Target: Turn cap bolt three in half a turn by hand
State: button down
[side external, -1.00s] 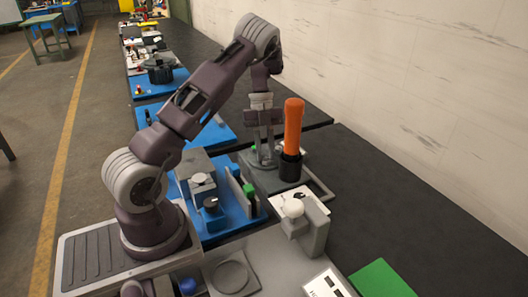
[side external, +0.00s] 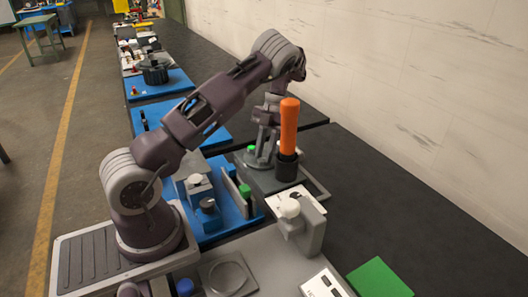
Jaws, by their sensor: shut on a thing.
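My gripper (side external: 264,148) points down over a grey round fixture (side external: 258,162) on a dark plate, just left of an orange-handled tool. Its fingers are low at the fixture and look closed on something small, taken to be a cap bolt. The bolt itself is hidden by the fingers and too small to make out, so I cannot tell its number or how far in it sits.
The orange handle (side external: 289,128) stands upright in a black holder (side external: 287,168), close to my gripper's right. A blue board (side external: 237,208) with grey blocks is in front. A white knob (side external: 290,208) on a grey bracket stands nearer.

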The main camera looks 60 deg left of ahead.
jog(key=shift+r+m, duration=0.1)
jog(key=shift+m, duration=0.3)
jog(key=c, duration=1.2)
grip_release()
jog(key=shift+c, duration=0.2)
jog(key=v, duration=0.7)
jog(key=shift+d, duration=0.1)
